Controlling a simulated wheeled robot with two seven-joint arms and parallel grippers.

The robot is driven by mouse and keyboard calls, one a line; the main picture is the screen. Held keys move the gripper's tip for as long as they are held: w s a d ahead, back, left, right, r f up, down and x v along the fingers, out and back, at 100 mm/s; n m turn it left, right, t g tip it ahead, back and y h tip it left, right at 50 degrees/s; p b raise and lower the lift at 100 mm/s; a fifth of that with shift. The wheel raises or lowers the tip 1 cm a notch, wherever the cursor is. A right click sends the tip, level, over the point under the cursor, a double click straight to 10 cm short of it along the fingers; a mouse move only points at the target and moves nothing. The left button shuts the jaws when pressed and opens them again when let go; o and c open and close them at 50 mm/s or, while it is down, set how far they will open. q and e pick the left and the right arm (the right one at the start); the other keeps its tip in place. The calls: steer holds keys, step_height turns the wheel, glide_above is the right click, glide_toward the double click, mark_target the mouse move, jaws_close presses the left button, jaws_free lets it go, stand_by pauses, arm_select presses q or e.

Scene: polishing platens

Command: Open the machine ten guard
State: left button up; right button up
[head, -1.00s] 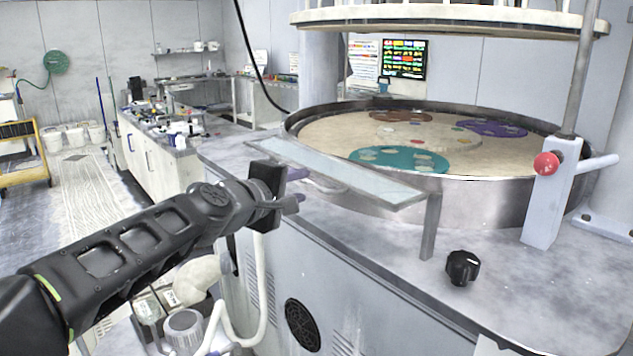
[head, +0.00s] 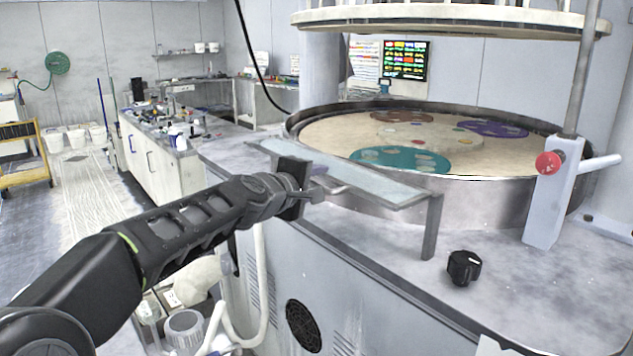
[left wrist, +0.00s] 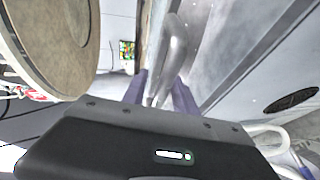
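The guard (head: 345,172) is a long, pale, clear panel lying along the front of the round polishing basin (head: 470,195), with a grey support post at its right end. A curved grey handle (head: 328,188) shows just below the panel, beside my left gripper (head: 312,190). In the left wrist view, the purple fingers of my left gripper (left wrist: 158,95) stand apart. The handle (left wrist: 172,55) reaches down toward the gap between them; I cannot tell whether they touch it. My right gripper is not in view.
A black knob (head: 463,267) stands on the machine top, and a red button (head: 548,163) sits on the right post. A large round plate (head: 450,20) hangs above the basin. A cluttered bench (head: 165,130) is at the left.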

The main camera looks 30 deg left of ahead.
arm_select(q)
steer(key=shift+c, duration=0.2)
steer(key=shift+f, duration=0.1)
jaws_close()
steer(key=shift+f, duration=0.1)
